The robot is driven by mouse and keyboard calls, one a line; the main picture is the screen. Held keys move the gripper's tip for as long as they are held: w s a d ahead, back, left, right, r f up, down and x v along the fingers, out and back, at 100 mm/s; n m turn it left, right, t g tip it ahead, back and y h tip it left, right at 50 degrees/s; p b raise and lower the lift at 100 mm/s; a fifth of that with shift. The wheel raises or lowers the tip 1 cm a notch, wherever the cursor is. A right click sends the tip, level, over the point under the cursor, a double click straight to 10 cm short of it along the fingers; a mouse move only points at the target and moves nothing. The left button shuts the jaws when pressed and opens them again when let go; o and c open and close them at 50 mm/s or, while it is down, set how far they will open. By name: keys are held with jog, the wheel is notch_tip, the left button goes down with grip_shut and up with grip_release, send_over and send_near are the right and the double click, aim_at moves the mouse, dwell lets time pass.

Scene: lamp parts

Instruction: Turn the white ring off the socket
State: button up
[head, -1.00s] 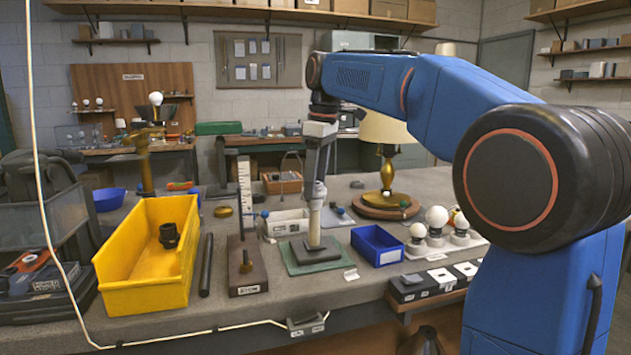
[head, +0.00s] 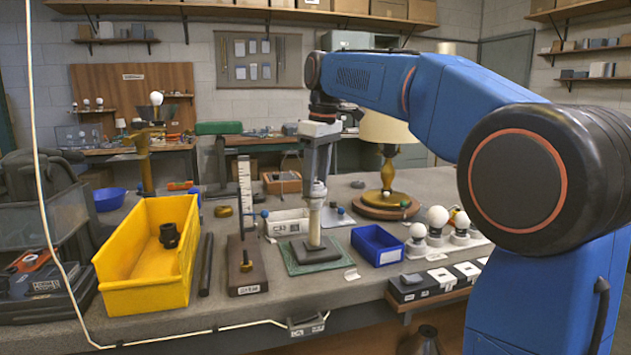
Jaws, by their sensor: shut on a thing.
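A pale post with the socket on top (head: 314,225) stands upright on a dark square base (head: 313,254). The base sits on a green mat (head: 293,268) in the middle of the bench. My gripper (head: 317,188) points straight down over the post and is shut around its top. The white ring (head: 318,189) shows only as a small pale patch between the fingers. The fingers hide most of it, and I cannot tell its height on the socket.
Left of the post stand an upright ruler (head: 245,190) on a wooden block, a black rod and a yellow bin (head: 150,295). Right of it are a blue bin (head: 377,246) and several white bulbs (head: 437,217). A brass lamp (head: 387,170) stands behind.

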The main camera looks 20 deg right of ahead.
jog(key=n, duration=0.4)
jog(key=shift+w+n, duration=0.1)
jog(key=shift+n, duration=0.3)
jog(key=shift+n+g, duration=0.3)
jog(key=shift+n, duration=0.3)
jog(key=n, duration=0.3)
jog(key=shift+r, duration=0.1)
jog(key=n, duration=0.4)
jog(key=shift+w+g, duration=0.1)
jog(key=shift+g, duration=0.3)
